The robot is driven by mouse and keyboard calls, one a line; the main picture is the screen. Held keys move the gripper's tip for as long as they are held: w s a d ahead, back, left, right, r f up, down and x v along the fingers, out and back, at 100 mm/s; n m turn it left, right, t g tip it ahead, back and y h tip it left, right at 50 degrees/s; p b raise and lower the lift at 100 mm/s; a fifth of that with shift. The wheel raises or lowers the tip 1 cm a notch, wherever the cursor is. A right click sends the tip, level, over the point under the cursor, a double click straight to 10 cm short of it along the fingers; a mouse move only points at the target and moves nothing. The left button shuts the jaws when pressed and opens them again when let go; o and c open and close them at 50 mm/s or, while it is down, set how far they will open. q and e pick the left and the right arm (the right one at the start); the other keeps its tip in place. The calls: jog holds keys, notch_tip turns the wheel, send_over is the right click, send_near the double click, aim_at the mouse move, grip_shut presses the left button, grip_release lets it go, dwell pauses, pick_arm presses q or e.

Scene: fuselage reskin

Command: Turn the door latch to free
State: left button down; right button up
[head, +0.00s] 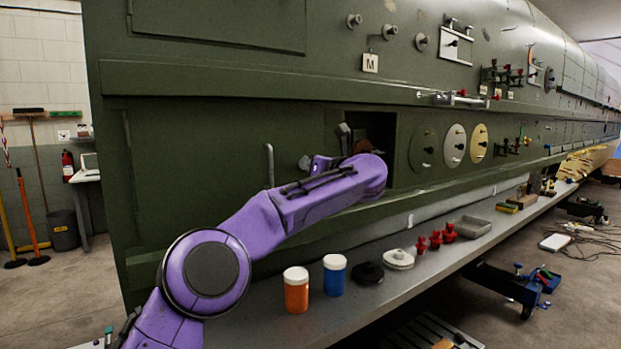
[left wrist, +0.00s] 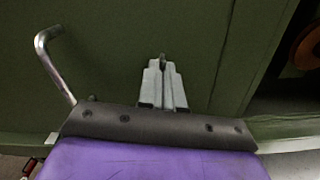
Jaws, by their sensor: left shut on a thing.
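My left arm reaches across the green fuselage side in the head view, its gripper (head: 306,163) partly hidden by the purple wrist. In the left wrist view the gripper's grey fingers (left wrist: 163,82) are closed together against the green door panel (left wrist: 125,60). A small dark piece, apparently the door latch (left wrist: 163,60), shows between the fingertips. The fingers hide most of it, so I cannot tell which way it is turned. A bent metal handle (left wrist: 55,62) stands to the left of the fingers; it also shows in the head view (head: 269,165). My right gripper is not in view.
A dark square opening (head: 376,128) lies right of the gripper. Round discs (head: 454,146) are mounted farther right. Below, a grey shelf (head: 325,318) carries an orange jar (head: 296,291), a blue jar (head: 334,276), a black disc (head: 367,273) and red parts (head: 435,240).

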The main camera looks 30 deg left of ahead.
pick_arm(q)
jog(key=shift+r+n+b, duration=0.1)
jog(key=shift+n+b, duration=0.6)
jog(key=shift+n, duration=0.8)
jog(key=c, duration=1.3)
grip_release()
jog(key=shift+d, duration=0.1)
jog(key=b+v, duration=0.3)
jog(key=v, duration=0.7)
jog(key=shift+s+d, duration=0.2)
